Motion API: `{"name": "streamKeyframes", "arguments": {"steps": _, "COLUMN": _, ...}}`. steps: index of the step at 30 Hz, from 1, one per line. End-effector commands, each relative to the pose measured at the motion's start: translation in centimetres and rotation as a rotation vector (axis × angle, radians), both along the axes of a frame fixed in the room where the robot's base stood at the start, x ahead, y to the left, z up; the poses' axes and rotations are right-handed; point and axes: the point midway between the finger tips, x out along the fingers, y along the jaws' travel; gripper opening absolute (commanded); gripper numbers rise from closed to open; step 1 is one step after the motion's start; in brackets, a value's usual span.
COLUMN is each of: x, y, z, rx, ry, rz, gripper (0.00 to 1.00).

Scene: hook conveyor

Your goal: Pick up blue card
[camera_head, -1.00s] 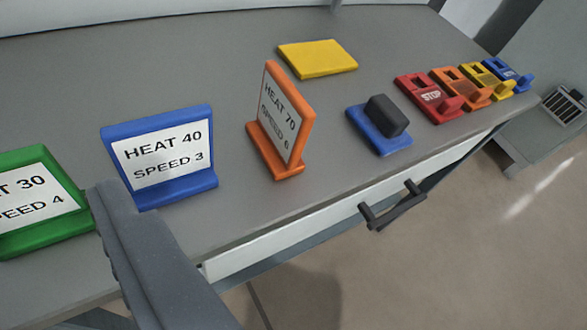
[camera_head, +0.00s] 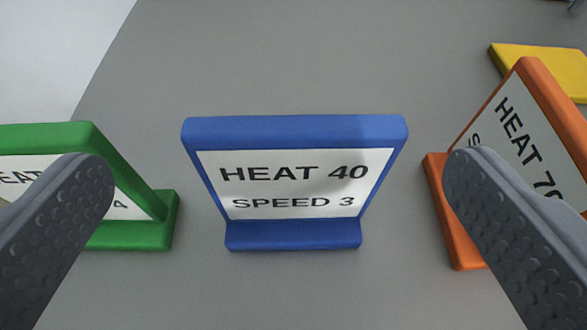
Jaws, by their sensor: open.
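The blue card (camera_head: 295,132) stands upright on the grey table, in the middle of the view, with a white label reading HEAT 40, SPEED 3. My gripper (camera_head: 278,175) is open, with one dark textured finger at the left and one at the right. The blue card shows between the two fingers, apart from both. The left finger covers part of the green card, and the right finger covers part of the orange card's base.
A green card (camera_head: 90,140) stands to the left of the blue card. An orange card (camera_head: 545,90), reading HEAT 70, stands turned at the right. A yellow plate (camera_head: 540,62) lies at the upper right. The grey table (camera_head: 300,50) behind the blue card is clear.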

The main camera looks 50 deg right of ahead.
Motion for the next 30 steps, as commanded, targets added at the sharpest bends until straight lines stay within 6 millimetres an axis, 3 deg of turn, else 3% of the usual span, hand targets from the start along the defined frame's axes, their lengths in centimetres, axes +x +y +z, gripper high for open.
{"name": "streamKeyframes", "arguments": {"steps": 13, "x": 2.2, "y": -3.6, "z": -2.4, "rx": -0.001, "ry": 0.000, "rz": -0.001, "gripper": 1.00}}
{"name": "streamKeyframes", "arguments": {"steps": 23, "x": 2.5, "y": -4.0, "z": -2.6, "rx": 0.000, "ry": 0.002, "rz": -0.001, "gripper": 1.00}}
{"name": "streamKeyframes", "arguments": {"steps": 30, "x": 2.5, "y": -4.0, "z": -2.6, "rx": 0.000, "ry": 0.001, "rz": -0.002, "gripper": 0.39}}
